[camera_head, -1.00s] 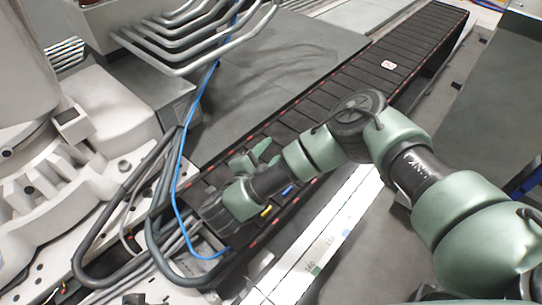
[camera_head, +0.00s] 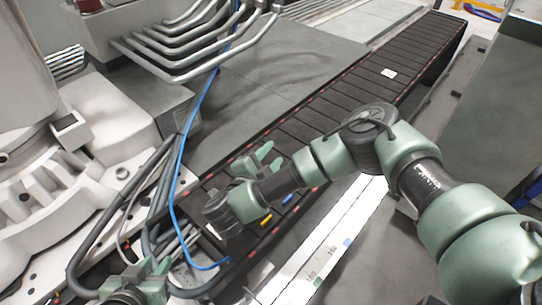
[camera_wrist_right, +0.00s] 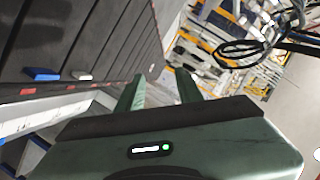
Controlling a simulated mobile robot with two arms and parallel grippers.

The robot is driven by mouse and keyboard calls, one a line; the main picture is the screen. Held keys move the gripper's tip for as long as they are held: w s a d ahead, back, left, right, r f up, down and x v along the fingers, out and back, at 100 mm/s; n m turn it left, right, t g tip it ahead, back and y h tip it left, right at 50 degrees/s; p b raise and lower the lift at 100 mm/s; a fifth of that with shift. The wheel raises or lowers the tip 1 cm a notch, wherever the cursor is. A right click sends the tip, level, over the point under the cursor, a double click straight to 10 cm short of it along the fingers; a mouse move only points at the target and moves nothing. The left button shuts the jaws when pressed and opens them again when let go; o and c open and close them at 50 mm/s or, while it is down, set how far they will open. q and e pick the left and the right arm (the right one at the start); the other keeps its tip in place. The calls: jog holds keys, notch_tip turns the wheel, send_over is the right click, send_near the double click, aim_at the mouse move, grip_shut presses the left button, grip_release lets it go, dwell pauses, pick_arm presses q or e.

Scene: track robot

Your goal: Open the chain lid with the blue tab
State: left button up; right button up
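The black cable chain (camera_head: 335,98) runs diagonally from the lower left to the upper right, its top made of dark lids. A small blue tab (camera_head: 288,199) sits on its near edge, just below my right forearm, and a blue tab (camera_wrist_right: 41,74) also shows in the right wrist view. The lids I can see lie flat. My right gripper (camera_head: 262,160) is over the chain, beyond the blue tab; in the right wrist view its fingers (camera_wrist_right: 160,85) are apart with nothing between them. My left gripper (camera_head: 148,272) is at the bottom left, its fingertips unclear.
A yellow tab (camera_head: 266,219) lies left of the blue one, and a white tab (camera_wrist_right: 82,75) shows beside it in the wrist view. A blue cable (camera_head: 176,180) and grey hoses (camera_head: 115,212) run beside the chain's left end. Grey pipes (camera_head: 190,55) hang above.

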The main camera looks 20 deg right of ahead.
grip_shut()
dwell(0.8)
jog(key=shift+o, duration=1.5)
grip_release()
